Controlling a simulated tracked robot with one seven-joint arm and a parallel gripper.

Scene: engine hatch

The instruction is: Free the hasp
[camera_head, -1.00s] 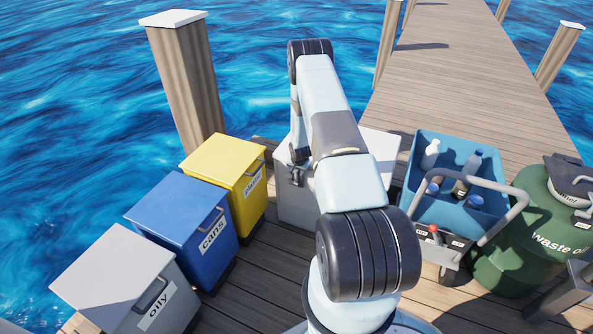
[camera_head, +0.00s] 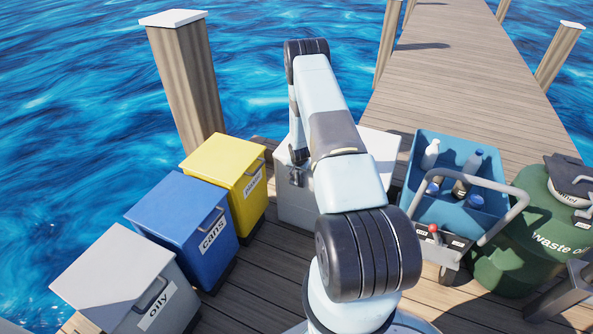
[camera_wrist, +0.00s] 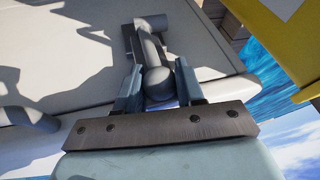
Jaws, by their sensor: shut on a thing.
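The hasp (camera_wrist: 150,45) is a grey metal fitting with a rounded bar, on the front of the light grey box (camera_head: 380,150) in the middle. In the wrist view, my gripper (camera_wrist: 159,80) is shut on the hasp, with one blue-grey finger on each side of its rounded end. In the head view my gripper (camera_head: 296,175) is a small dark shape against the box's front left. My arm hides much of the box there, and the fingertips are too small to read. The lower end of the hasp is partly hidden between the fingers.
Yellow (camera_head: 222,165), blue (camera_head: 180,215) and grey "oily" (camera_head: 120,270) bins stand on the left. A blue crate of bottles (camera_head: 420,205) on a cart and a green waste drum (camera_head: 530,240) stand on the right. Bare planks (camera_head: 265,285) lie between.

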